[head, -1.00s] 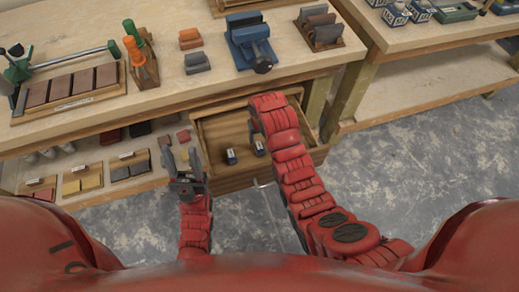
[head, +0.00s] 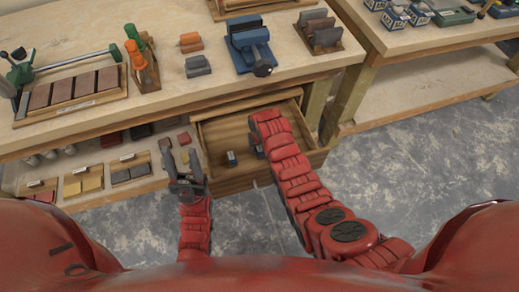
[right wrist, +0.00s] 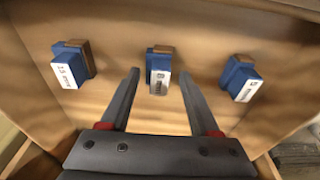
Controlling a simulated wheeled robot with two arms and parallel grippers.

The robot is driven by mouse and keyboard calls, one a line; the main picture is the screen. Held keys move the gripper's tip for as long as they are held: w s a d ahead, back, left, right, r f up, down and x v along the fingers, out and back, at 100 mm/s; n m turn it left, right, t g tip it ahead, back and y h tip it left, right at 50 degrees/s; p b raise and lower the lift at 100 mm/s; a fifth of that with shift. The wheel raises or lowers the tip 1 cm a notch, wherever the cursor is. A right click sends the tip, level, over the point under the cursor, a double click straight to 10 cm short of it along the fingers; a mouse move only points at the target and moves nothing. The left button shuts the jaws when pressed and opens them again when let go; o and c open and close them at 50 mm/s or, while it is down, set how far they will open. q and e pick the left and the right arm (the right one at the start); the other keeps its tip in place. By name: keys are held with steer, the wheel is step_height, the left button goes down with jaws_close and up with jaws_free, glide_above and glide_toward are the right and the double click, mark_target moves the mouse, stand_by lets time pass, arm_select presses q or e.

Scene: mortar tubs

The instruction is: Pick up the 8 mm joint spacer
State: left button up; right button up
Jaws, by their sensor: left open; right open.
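The 8 mm joint spacer (right wrist: 158,75), a small blue block with a white "8 mm" label and a brown part behind, is the middle one of three in the open wooden drawer in the right wrist view. My right gripper (right wrist: 158,74) is open and empty. Its fingertips point at the drawer floor on either side of the 8 mm spacer, apart from it as far as I can tell. In the head view my arm hides this gripper. My left gripper (head: 184,164) is open and empty, left of the drawer (head: 235,181).
Similar blue spacers lie left (right wrist: 72,66) and right (right wrist: 240,77) of the middle one; the right label is hard to read. Drawer walls enclose them. The workbench (head: 195,95) above carries a blue vise (head: 250,45) and several tools. Shelf samples (head: 83,182) are left of the drawer.

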jaws_close()
stand_by(0.5)
